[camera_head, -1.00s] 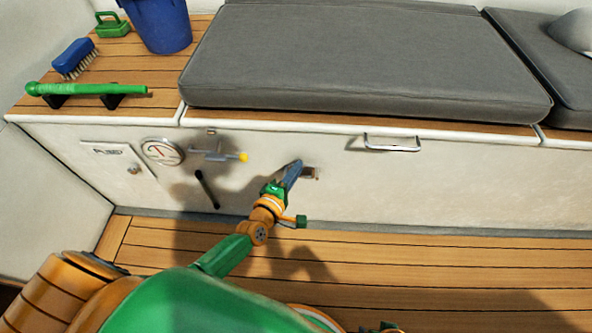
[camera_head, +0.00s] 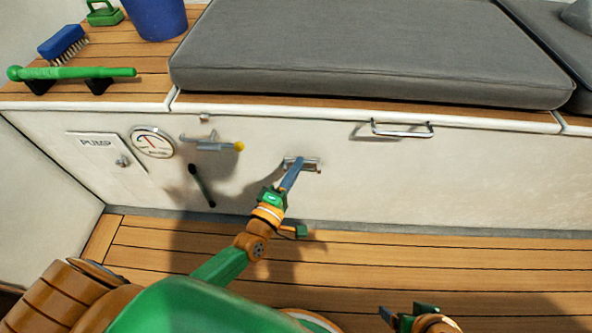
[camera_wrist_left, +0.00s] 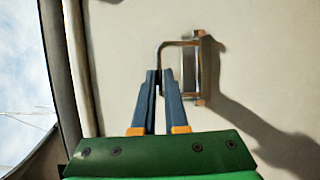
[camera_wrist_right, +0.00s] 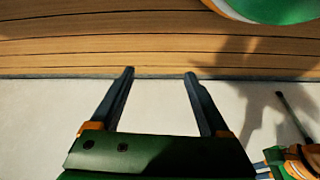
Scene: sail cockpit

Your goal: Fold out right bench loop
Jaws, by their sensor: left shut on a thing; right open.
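A small metal loop on a bracket (camera_head: 312,165) sits on the white bench front. In the left wrist view, the U-shaped loop (camera_wrist_left: 180,43) stands out from its upright bracket. My left gripper (camera_head: 296,163) is shut on the loop's outer bar; its fingertips (camera_wrist_left: 161,72) hide part of that bar. A second, wider metal loop (camera_head: 402,132) is further right and higher on the bench front, untouched. My right gripper (camera_wrist_right: 159,72) is open and empty, facing the bench front and floor; only part of it shows low in the head view.
Left of the held loop are a yellow-tipped lever (camera_head: 215,146), a black handle (camera_head: 201,186), a round gauge (camera_head: 152,142) and a pump panel (camera_head: 105,160). Grey cushions (camera_head: 370,50) lie on the bench. The wooden floor (camera_head: 450,265) is clear at right.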

